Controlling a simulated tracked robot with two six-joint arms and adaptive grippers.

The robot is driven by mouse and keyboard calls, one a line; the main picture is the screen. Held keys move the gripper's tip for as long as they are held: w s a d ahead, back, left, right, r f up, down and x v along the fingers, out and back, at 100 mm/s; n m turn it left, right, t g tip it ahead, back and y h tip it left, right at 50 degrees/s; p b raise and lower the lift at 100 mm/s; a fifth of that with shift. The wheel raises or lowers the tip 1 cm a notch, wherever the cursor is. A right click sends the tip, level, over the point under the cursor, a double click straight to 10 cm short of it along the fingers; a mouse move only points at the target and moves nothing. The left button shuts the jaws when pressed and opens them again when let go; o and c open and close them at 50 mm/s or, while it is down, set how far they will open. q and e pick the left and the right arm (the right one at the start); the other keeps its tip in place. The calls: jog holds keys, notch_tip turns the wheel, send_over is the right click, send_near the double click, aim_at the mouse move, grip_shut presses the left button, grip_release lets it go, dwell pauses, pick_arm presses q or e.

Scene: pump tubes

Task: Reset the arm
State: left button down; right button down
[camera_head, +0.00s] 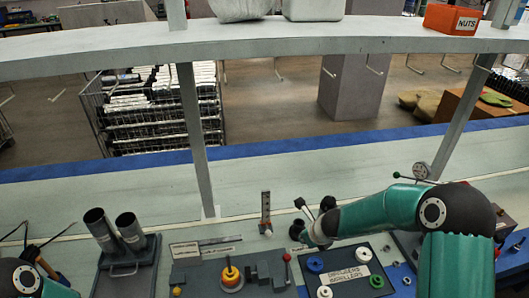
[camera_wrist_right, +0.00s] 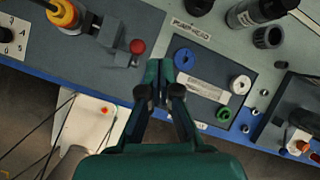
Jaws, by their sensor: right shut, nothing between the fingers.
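My right arm (camera_head: 375,215) reaches in from the right in the head view, its wrist low above the workbench by the labelled part tray (camera_head: 374,262). My right gripper (camera_wrist_right: 162,88) shows in the wrist view with its two fingers together and nothing between them. It is over the left edge of the tray, beside a blue ring (camera_wrist_right: 184,59). In the head view its fingertips cannot be made out clearly. A teal part of my left arm (camera_head: 22,280) shows at the lower left corner; its gripper does not show.
Two grey tubes (camera_head: 101,229) stand in a dark holder at the left. A dark fixture with a yellow part (camera_head: 231,275) and a red-knobbed lever (camera_head: 287,258) sit left of the tray. A shelf with uprights (camera_head: 196,140) runs behind, carrying an orange NUTS box (camera_head: 452,19).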

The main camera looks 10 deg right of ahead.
jog(key=s+a+f+n+g+b, duration=0.1)
jog(key=s+a+f+n+g, duration=0.1)
jog(key=s+f+n, duration=0.45)
jog(key=s+a+f+n+g, duration=0.2)
jog(key=s+a+f+n, duration=0.1)
jog(key=s+f, duration=0.5)
jog(key=s+a+n+y, duration=0.1)
jog(key=s+a+n, duration=0.2)
jog(key=s+n, duration=0.3)
jog(key=s+a+n+g+y, duration=0.1)
jog(key=s+a+n+y, duration=0.1)
jog(key=s+n, duration=0.5)
jog(key=a+n, duration=0.1)
jog(key=n, duration=0.5)
jog(key=shift+a+f+n+b, duration=0.25)
jog(key=shift+n+b, duration=0.05)
jog(key=shift+n, duration=0.05)
